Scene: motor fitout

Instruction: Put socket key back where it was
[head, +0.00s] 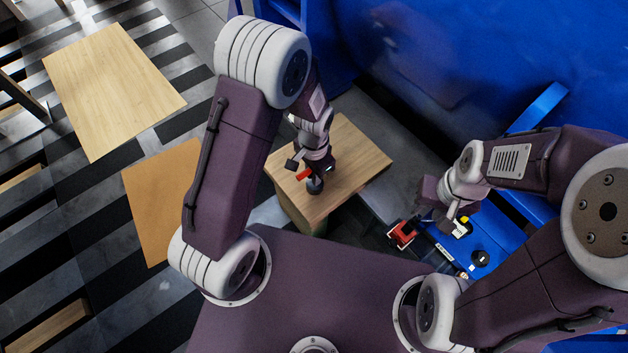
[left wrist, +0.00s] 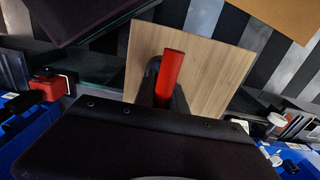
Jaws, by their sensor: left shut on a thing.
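The socket key shows as a red bar (head: 304,174) with a dark part at my left gripper (head: 308,168). In the left wrist view the red bar (left wrist: 170,75) stands out in front of my left gripper, which is shut on it. The key is over a small light wooden tabletop (head: 350,165); I cannot tell whether its dark lower end touches the wood. My right gripper (head: 440,215) is over the blue bench area at the right, and its fingers are too small and dark to read.
A red part (head: 402,234) lies near the right gripper, beside a blue surface (head: 495,235) with a black round piece (head: 480,258). A larger wooden top (head: 110,85) and an orange-brown panel (head: 160,195) are at the left. A blue wall (head: 450,60) stands behind.

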